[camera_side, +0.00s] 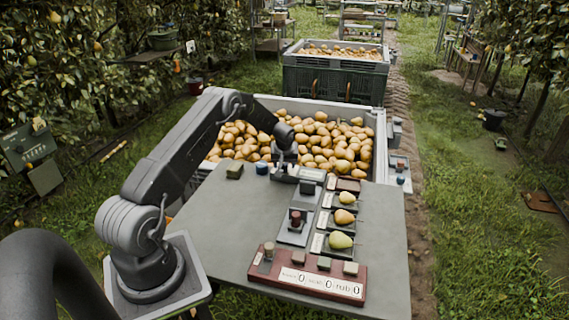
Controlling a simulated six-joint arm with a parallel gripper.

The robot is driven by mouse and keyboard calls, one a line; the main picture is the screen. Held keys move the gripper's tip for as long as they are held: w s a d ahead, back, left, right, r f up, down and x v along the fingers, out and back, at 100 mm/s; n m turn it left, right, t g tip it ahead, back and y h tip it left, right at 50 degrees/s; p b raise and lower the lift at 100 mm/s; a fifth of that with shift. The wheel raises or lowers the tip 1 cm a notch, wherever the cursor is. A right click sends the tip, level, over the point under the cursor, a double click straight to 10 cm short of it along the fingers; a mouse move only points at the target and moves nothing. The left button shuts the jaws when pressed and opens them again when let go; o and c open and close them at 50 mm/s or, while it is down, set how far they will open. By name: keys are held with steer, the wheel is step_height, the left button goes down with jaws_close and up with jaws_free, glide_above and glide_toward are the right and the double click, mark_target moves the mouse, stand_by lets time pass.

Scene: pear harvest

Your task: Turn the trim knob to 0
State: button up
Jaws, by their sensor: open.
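My gripper (286,174) is at the back of the grey table, pointing down near the pear bin's front edge. It is small in the view and its fingers are partly hidden by its own body. A dark red knob-like part (296,217) stands on a grey plate (290,238) in the middle of the table, in front of my gripper and apart from it. No readable label shows which part is the trim knob, and no dial setting can be read.
A red panel (257,276) with several buttons and counters showing 0 lies at the table's front. Trays with pears (341,240) line the right side. A green block (234,171) and a blue knob-like piece (262,168) sit at the back. The table's left part is clear.

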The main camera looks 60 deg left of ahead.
steer(key=shift+c, duration=0.2)
steer(key=c, duration=0.9)
steer(key=shift+o, duration=0.2)
steer(key=shift+m, duration=0.3)
steer(key=m+h, duration=0.1)
steer(key=m, duration=0.1)
steer(key=m+t, duration=0.1)
steer(key=m, duration=0.2)
steer(key=shift+s+a+t+h, duration=0.1)
steer(key=shift+s+t+h, duration=0.05)
steer(key=shift+t+h, duration=0.2)
steer(key=m+h, duration=0.1)
steer(key=m, duration=0.2)
steer(key=m+h, duration=0.1)
steer(key=m, duration=0.2)
steer(key=shift+a+t, duration=0.15)
steer(key=shift+t, duration=0.1)
steer(key=o, duration=0.9)
